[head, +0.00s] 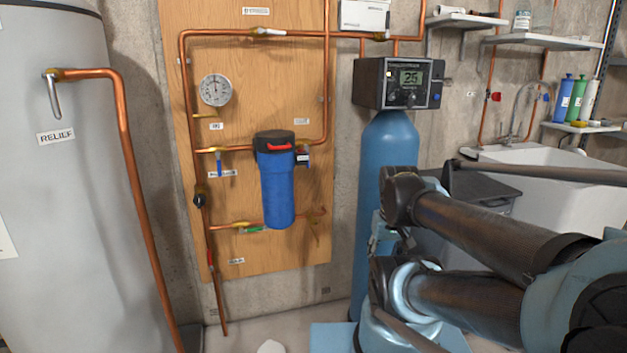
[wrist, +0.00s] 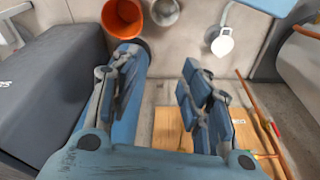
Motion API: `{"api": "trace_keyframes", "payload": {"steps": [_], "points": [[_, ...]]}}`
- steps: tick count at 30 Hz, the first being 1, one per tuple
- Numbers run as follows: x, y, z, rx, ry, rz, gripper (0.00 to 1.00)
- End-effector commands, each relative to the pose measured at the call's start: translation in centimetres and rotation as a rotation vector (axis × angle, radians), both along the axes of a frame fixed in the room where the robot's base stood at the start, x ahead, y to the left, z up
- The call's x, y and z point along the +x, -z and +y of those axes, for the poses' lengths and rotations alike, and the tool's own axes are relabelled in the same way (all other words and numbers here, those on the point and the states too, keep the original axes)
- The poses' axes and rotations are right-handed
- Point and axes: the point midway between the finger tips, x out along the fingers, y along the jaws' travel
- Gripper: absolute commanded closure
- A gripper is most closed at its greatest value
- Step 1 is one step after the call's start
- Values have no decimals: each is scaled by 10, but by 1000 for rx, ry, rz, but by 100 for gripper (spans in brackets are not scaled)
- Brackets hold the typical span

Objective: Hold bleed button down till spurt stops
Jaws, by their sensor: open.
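The blue filter housing (head: 277,190) hangs on the wooden board (head: 230,265) in the head view, with a black cap (head: 274,138) on top. A red part (head: 280,146) shows on the cap; I cannot tell whether it is the bleed button. No spurt of water is visible. My gripper (wrist: 160,78) is open and empty in the wrist view, its blue fingers wide apart. The filter is not clearly seen between them. In the head view my arm is to the right of the filter, in front of the blue tank, and the fingers are not clearly seen.
The blue tank (head: 388,150) with a control head (head: 400,84) stands right of the board. A grey cylinder (head: 60,220) and copper pipe (head: 135,200) stand left. A sink (head: 560,190) is at right. An orange bucket (wrist: 124,18) shows in the wrist view.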

Motion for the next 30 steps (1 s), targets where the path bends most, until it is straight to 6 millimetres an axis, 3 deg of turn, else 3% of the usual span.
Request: {"api": "trace_keyframes", "payload": {"steps": [1,4,30], "points": [[7,1,0,0,0,5,77],[8,1,0,0,0,6,100],[7,0,0,0,0,5,100]]}}
